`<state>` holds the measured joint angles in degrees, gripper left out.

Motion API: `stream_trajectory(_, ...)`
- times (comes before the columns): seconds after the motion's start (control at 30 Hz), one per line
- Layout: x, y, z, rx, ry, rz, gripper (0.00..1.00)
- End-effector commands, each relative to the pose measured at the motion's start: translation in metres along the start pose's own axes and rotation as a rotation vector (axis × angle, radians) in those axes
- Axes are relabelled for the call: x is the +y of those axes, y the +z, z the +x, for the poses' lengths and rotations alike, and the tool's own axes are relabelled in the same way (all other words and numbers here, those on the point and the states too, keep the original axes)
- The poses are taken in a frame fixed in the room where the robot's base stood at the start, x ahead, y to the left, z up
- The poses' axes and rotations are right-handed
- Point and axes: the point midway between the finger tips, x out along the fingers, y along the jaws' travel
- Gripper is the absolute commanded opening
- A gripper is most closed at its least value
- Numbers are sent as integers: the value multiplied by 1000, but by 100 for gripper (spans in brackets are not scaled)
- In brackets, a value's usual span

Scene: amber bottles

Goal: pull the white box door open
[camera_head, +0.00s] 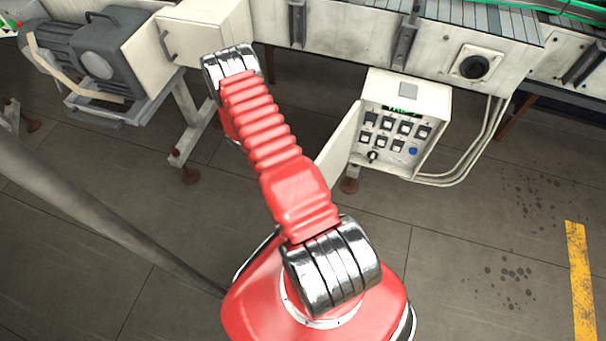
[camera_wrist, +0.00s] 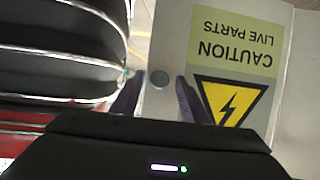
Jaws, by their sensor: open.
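The white box (camera_head: 378,88) hangs below the conveyor frame, right of my arm in the head view. Its door (camera_head: 341,147) stands swung out to the left, showing a panel of switches inside. In the wrist view a white panel, apparently the door (camera_wrist: 272,110), carries an upside-down yellow "CAUTION LIVE PARTS" label (camera_wrist: 235,62). A small round grey knob (camera_wrist: 159,77) sits near its left edge. My gripper (camera_wrist: 158,97) is open, with its dark fingers on either side of the knob in the picture. Contact cannot be told. My arm hides the gripper in the head view.
The conveyor (camera_head: 340,28) runs across the back. A grey motor (camera_head: 103,60) and a steel leg (camera_head: 186,115) stand at left. Cables (camera_head: 480,150) hang right of the box. Open tiled floor (camera_head: 450,270) lies at lower right.

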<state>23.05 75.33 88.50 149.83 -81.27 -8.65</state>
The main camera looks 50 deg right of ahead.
Motion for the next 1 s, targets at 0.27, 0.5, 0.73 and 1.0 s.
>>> stream_trajectory(0.27,0,1,-14,-1,0,0,41)
stream_trajectory(0.5,0,2,-52,-1,-2,0,41)
stream_trajectory(0.73,0,2,-92,-1,-2,0,41)
stream_trajectory(1.0,0,3,-130,0,-3,0,41)
